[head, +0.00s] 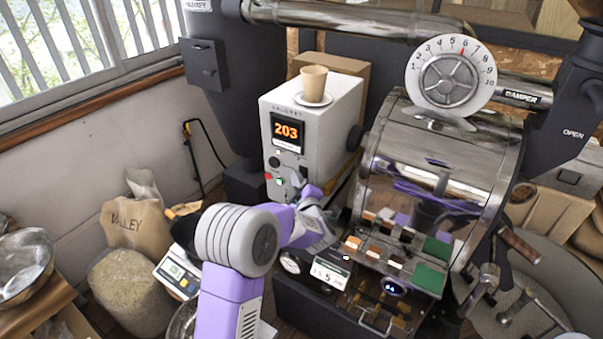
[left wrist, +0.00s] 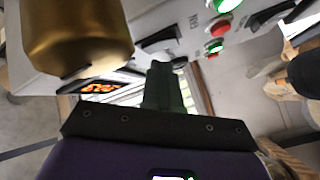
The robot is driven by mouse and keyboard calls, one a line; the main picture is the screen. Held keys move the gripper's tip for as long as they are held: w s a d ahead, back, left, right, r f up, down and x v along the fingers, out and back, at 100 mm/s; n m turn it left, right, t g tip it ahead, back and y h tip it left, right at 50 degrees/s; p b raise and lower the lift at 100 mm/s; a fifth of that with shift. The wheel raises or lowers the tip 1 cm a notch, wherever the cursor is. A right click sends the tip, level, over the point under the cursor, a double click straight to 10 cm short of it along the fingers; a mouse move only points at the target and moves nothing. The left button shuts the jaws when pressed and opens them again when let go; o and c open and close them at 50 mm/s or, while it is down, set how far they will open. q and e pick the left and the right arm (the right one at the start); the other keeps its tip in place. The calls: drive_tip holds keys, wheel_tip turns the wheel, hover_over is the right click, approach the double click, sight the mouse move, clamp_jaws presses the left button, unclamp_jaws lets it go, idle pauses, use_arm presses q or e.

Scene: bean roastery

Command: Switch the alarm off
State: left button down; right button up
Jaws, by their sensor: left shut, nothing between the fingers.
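The grey control box (head: 315,120) stands left of the roaster with an orange 203 on its display (head: 286,132). Its front bears a black knob (head: 274,161), a red button (head: 267,176) and a green one (head: 279,182). My left gripper (head: 299,180) is at the lower right of this front, shut and empty. In the left wrist view its dark fingers (left wrist: 163,85) are together, just by a black switch (left wrist: 160,40); contact cannot be told. Red and green buttons (left wrist: 220,28) lie beside it. Which control belongs to the alarm is unclear. My right gripper is out of view.
A paper cup (head: 314,80) stands on a saucer on the box. The roaster (head: 430,160) with its damper dial (head: 450,70) is close on the right. A sample tray (head: 390,247) lies below. A sack (head: 137,222) and scale (head: 175,278) stand left.

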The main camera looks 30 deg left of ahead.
use_arm(q)
drive_tip(key=shift+s, duration=0.45)
drive_tip(key=s+b, duration=0.1)
drive_tip(key=s, duration=0.2)
drive_tip(key=s+b, duration=0.1)
drive_tip(key=s, duration=0.1)
drive_tip(key=shift+a+f+b, duration=0.25)
drive_tip(key=shift+f+b, duration=0.05)
drive_tip(key=shift+f, duration=0.05)
